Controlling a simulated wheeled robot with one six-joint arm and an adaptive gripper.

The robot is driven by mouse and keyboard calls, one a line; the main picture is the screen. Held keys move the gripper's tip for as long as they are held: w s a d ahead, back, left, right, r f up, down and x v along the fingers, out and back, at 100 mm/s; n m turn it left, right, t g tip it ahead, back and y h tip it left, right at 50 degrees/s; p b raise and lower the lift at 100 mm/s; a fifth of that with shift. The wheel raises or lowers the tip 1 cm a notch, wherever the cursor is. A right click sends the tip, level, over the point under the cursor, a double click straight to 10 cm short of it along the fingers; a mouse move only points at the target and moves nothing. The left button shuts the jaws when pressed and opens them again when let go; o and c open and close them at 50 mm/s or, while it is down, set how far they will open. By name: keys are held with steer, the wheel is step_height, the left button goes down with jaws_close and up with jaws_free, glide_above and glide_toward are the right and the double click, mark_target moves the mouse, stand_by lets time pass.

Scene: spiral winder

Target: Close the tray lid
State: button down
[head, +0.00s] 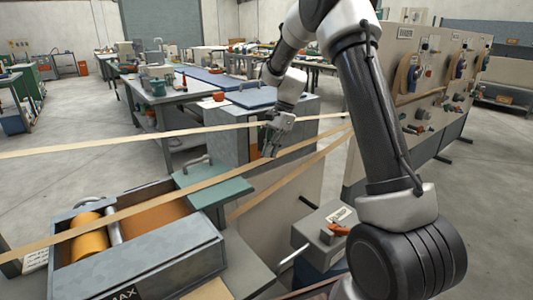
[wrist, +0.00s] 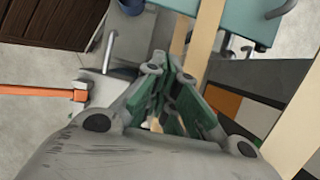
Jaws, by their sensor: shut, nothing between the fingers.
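The grey metal tray (head: 140,260) stands at the lower left of the head view, open at the top, with a yellow roll and a brown surface showing inside. Its teal lid (head: 226,194) with a grey bar handle (head: 196,162) lies at the tray's right end, leaving most of the opening uncovered. What looks like the same teal panel (wrist: 225,14) shows at the top of the wrist view, with part of a handle at its right. My gripper (head: 268,152) is shut and empty, above and to the right of the lid, apart from it.
Pale straps (head: 160,193) stretch across the tray and near my gripper. Behind are a grey cabinet (head: 231,131) and workbenches. A tool panel (head: 425,90) stands at the right. Open floor lies at the left.

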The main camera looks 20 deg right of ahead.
mark_target(203, 197)
steer(key=s+a+f, duration=0.2)
steer(key=a+f, duration=0.4)
steer(key=shift+a+f, duration=0.15)
steer(key=shift+f, duration=0.25)
steer(key=s+a, duration=0.2)
steer(key=a, duration=0.4)
steer(key=s+a, duration=0.2)
steer(key=a, duration=0.4)
steer(key=s+a, duration=0.2)
steer(key=a, duration=0.4)
steer(key=shift+w+d, duration=0.1)
steer(key=shift+d, duration=0.05)
